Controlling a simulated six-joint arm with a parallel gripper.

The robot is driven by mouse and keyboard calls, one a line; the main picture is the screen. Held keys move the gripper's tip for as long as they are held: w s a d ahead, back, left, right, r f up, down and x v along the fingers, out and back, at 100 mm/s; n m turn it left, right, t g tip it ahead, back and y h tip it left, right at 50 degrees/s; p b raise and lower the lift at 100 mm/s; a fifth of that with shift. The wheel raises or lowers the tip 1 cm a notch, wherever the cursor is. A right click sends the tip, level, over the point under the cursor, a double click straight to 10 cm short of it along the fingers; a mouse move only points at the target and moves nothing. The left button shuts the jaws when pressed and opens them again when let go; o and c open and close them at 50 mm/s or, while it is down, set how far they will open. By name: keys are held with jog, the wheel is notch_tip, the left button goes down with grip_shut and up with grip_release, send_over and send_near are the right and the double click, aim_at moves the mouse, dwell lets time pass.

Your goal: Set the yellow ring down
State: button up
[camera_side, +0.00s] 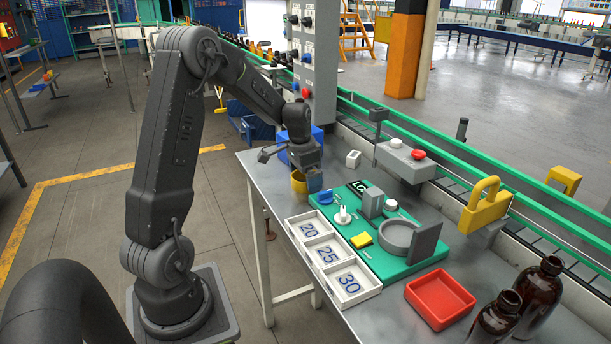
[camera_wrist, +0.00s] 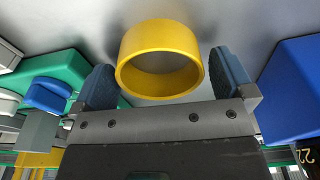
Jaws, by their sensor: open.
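The yellow ring (camera_side: 298,183) is at the far left end of the steel table, under my gripper. In the wrist view the yellow ring (camera_wrist: 135,44) lies between the two blue finger pads of my gripper (camera_wrist: 164,80), with a gap visible at the right pad. My gripper (camera_side: 306,181) is open, low over the table. One finger hides part of the ring in the side view. The ring appears to rest on the grey table top (camera_side: 258,176), though its underside contact is not clear.
A blue box (camera_side: 318,137) stands just behind my gripper. The green board (camera_side: 415,262) with fixtures and white trays numbered 20, 25 and 30 (camera_side: 349,284) lies to the right. A red tray (camera_side: 441,299) and brown bottles (camera_side: 540,290) are nearer the camera.

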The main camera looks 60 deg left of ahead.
notch_tip(320, 180, up, 12)
jog(key=s, duration=0.1)
jog(key=s+d+r+t, duration=0.1)
jog(key=s+d+r, duration=0.15)
jog(key=d, duration=0.55)
jog(key=s+d+r+t, duration=0.1)
jog(key=s+d+r, duration=0.15)
jog(key=d, duration=0.55)
jog(key=s+d+f+t, duration=0.2)
jog(key=s+d+f, duration=0.1)
jog(key=s+d, duration=0.8)
